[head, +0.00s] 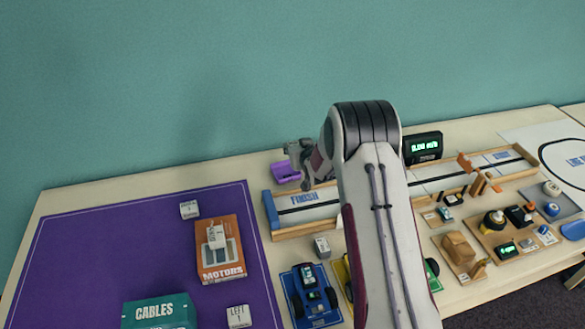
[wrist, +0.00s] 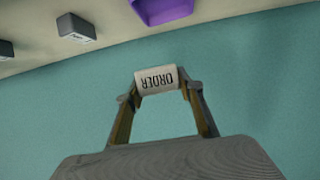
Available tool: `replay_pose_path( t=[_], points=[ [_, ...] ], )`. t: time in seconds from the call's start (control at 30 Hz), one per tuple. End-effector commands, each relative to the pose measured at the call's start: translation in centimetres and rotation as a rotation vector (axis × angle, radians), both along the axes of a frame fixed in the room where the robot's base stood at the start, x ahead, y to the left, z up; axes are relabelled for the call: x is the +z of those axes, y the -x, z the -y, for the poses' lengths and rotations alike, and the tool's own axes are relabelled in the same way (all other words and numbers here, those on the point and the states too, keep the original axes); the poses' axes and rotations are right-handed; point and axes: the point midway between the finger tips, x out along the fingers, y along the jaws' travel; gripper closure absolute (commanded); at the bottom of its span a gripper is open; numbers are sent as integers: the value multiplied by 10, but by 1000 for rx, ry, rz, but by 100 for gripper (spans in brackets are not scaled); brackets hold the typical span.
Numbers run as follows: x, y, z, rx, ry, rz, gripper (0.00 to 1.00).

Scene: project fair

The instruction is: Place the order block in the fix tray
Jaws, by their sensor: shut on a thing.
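The order block (wrist: 157,80) is a small white block with "ORDER" printed on it, upside down in the wrist view. My gripper (wrist: 158,86) is shut on it, with one finger at each end. In the head view my gripper (head: 298,158) is raised near the back edge of the table, and the block cannot be made out there. I see no readable label naming the fix tray.
A purple mat (head: 100,245) carries a motors box (head: 220,262), a cables box (head: 158,312) and small white blocks. A wood-edged finish track (head: 300,200), a blue car (head: 310,295) and several small parts fill the middle and right. A teal wall stands close behind.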

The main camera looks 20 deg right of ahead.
Motion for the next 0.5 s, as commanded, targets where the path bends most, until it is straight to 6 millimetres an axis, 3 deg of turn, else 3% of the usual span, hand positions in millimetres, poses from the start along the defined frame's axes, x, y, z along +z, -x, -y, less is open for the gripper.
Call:
replay_pose_path(
  t=[0.3, 0.5],
  points=[
    [-40, 0, 0, 0, 1, -1, 85],
    [-51, 0, 0, 0, 1, -1, 85]
  ],
)
